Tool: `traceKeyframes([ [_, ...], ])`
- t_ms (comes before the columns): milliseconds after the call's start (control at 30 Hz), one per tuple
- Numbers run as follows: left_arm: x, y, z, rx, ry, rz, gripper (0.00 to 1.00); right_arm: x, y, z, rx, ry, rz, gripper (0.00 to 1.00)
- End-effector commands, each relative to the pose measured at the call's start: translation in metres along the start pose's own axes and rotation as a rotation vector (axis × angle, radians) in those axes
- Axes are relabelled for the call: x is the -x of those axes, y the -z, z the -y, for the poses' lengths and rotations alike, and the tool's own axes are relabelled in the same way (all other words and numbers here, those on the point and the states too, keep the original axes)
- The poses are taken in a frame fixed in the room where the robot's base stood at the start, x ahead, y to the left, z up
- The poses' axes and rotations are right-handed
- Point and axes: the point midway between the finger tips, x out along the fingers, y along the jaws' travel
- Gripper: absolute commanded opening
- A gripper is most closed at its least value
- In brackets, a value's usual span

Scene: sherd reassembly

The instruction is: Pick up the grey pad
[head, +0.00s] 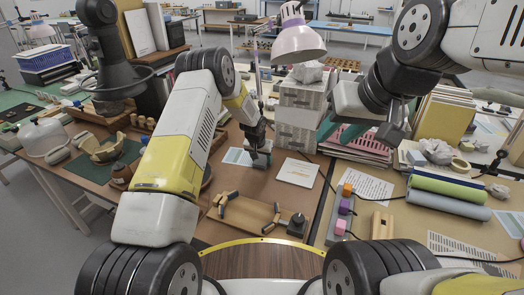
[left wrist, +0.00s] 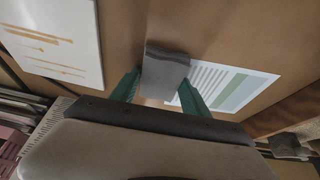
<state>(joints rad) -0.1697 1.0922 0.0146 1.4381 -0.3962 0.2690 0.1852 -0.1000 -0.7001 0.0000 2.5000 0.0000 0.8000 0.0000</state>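The grey pad (left wrist: 166,72) shows in the left wrist view as a small dark grey block between the two green fingers of my left gripper (left wrist: 160,80). One finger lies along each side of it, close to its edges; I cannot tell whether they press on it. The pad overlaps the edge of a printed card (left wrist: 235,90). In the head view my left gripper (head: 260,158) is low over the brown table beside that card, and the pad is mostly hidden there. My right gripper (head: 392,132) hangs over the right side near the pink trays; its fingers are not clear.
A white sheet (head: 297,172) lies right of my left gripper. A wooden board with clamps (head: 245,213) is in front. Grey drawer boxes (head: 298,112) stand behind. A lamp (head: 298,42) hangs above. Pink trays (head: 355,143) and rolled mats (head: 447,193) are at right.

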Motion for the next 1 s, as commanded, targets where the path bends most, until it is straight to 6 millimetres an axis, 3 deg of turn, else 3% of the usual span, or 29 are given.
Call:
traceKeyframes([
  [33, 0.000, 0.000, 0.000, 0.000, 0.000, 0.000, 0.41, 0.000, 0.000, 0.000, 0.000, 0.000, 0.000, 0.36],
  [167, 0.000, 0.000, 0.000, 0.000, 0.000, 0.000, 0.15, 0.000, 0.000, 0.000, 0.000, 0.000, 0.000, 0.36],
  [567, 0.007, 0.004, 0.000, 0.000, 0.000, -0.002, 0.15, 0.000, 0.000, 0.000, 0.000, 0.000, 0.000, 0.36],
  [800, 0.038, 0.017, 0.000, 0.001, 0.000, -0.005, 0.15, 0.000, 0.000, 0.000, 0.000, 0.000, 0.000, 0.36],
  [1000, 0.053, -0.016, -0.033, -0.006, -0.001, 0.002, 0.15, 0.000, 0.000, 0.000, 0.000, 0.000, 0.000, 0.36],
])
